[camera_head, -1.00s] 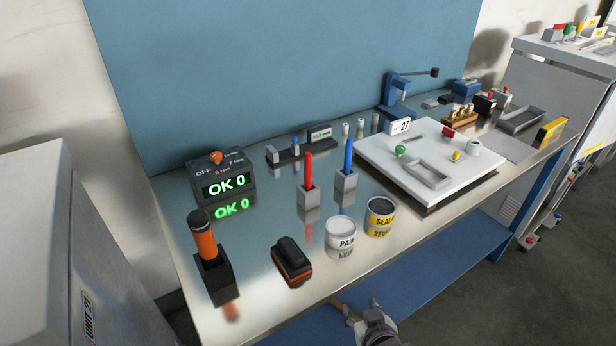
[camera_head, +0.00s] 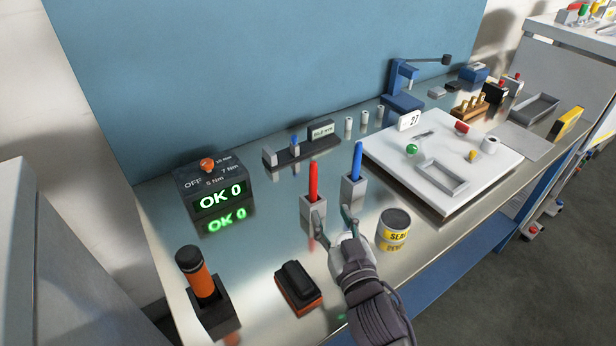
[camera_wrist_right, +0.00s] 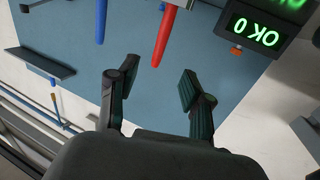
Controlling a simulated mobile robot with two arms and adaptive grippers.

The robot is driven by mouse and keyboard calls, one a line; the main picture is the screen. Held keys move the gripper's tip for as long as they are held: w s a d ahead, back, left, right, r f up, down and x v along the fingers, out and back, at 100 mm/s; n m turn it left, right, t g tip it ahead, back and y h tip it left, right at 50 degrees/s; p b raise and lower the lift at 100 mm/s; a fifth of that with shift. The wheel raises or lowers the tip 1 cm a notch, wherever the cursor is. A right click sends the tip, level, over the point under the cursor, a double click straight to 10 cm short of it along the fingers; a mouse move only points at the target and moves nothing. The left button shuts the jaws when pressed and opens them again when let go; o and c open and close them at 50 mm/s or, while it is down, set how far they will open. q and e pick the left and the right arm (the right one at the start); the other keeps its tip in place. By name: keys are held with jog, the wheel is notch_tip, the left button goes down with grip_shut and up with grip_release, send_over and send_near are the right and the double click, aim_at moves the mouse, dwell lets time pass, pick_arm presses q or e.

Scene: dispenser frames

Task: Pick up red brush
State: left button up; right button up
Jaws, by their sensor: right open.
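The red brush (camera_head: 313,181) stands upright in a small grey holder (camera_head: 311,206) on the bench. The blue brush (camera_head: 357,160) stands in a similar holder (camera_head: 353,190) to its right. My right gripper (camera_head: 333,222) is open and empty, just in front of the two holders. In the right wrist view the red brush (camera_wrist_right: 164,38) shows beyond the open fingers (camera_wrist_right: 150,90), roughly between them and not touched. The blue brush (camera_wrist_right: 101,20) is left of it there. The white paint can is mostly hidden behind my right gripper. My left gripper is not in view.
A yellow sealant can (camera_head: 393,227) stands right of my right gripper. A black and orange block (camera_head: 297,287) and an orange-handled tool in a black stand (camera_head: 214,312) are at front left. An OK 0 display box (camera_head: 211,187) is behind them. A white board (camera_head: 462,188) lies at right.

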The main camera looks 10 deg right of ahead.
aim_at(315, 179)
jog(key=w, duration=0.2)
jog(key=w+p, duration=0.1)
jog(key=w, duration=0.4)
jog(key=shift+w+a+r+p, duration=0.15)
jog(key=shift+a+r+p, duration=0.05)
jog(key=shift+a+p, duration=0.15)
jog(key=shift+w, duration=0.7)
jog(key=w+p, duration=0.1)
jog(key=w, duration=0.2)
jog(key=shift+w+a, duration=0.15)
jog(key=shift+w, duration=0.2)
jog(key=shift+w+f, duration=0.1)
jog(key=shift+w, duration=0.3)
jog(key=shift+s, duration=0.15)
jog(key=shift+c, duration=1.6)
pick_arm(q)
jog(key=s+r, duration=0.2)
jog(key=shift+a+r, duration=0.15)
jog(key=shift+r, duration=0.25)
pick_arm(e)
grip_shut()
